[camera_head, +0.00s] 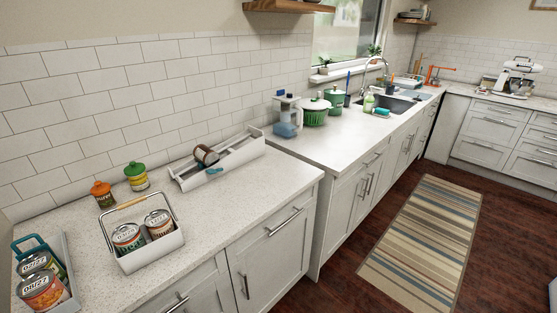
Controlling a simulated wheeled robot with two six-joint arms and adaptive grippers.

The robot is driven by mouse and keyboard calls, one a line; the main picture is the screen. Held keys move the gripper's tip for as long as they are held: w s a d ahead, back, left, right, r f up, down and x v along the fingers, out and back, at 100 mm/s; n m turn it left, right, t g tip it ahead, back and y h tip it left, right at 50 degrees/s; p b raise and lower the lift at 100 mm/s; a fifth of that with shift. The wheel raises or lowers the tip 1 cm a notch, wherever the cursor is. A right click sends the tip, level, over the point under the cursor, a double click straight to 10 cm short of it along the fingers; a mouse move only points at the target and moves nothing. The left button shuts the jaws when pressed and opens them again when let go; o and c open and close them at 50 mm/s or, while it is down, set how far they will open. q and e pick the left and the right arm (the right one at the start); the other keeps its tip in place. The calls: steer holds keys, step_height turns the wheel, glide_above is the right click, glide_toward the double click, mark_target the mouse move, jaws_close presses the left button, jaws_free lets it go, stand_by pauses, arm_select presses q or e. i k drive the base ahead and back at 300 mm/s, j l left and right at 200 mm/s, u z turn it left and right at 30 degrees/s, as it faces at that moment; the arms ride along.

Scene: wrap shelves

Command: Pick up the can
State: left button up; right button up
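Several cans stand on the near left counter. A white caddy (153,258) with a wooden handle holds two cans, a left one (127,237) and a right one (158,223), both with printed lids. At the left edge a second carrier (69,272) with a teal handle holds a green-labelled can (40,263) and an orange-labelled can (42,291). The frame does not show which can is meant. Neither of my grippers is in view.
An orange-lidded jar (103,197) and a green-lidded jar (137,180) stand behind the caddy. A white tray (243,158) with a dark cylindrical item (206,155) lies by the wall. Counter right of the caddy is clear. A striped rug (425,235) covers part of the floor.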

mark_target(127, 238)
steer(key=k+j+u, duration=0.1)
steer(key=u, duration=1.05)
steer(key=k+j, duration=0.05)
steer(key=j, duration=0.05)
